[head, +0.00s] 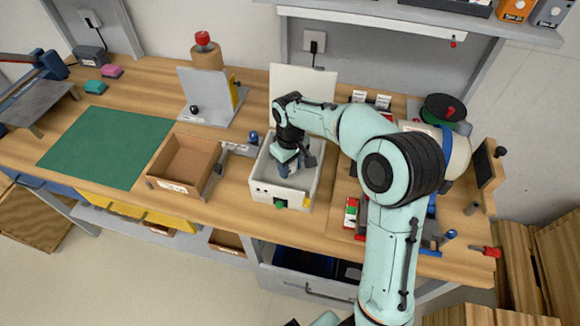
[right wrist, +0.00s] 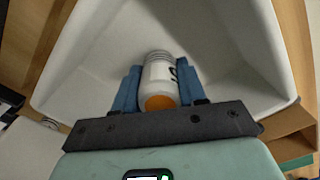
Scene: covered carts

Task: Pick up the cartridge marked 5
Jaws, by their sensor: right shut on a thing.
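My right gripper (head: 288,170) reaches down into the white open box (head: 268,192) on the workbench. In the right wrist view its two blue fingers (right wrist: 160,85) are shut on a white cartridge (right wrist: 158,72) with an orange end and a ridged grey far end. A dark mark shows at the cartridge's right side, but it is turned partly away and I cannot read it. The pale walls of the box surround the cartridge in that view. In the head view my arm and gripper hide the cartridge. My left gripper is not in view.
An open brown tray (head: 163,184) stands left of the box, with a green mat (head: 105,145) further left. A grey upright plate on a base (head: 208,98) stands behind. A red-and-green item (head: 351,212) lies right of the box. A shelf (head: 375,22) overhangs the back.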

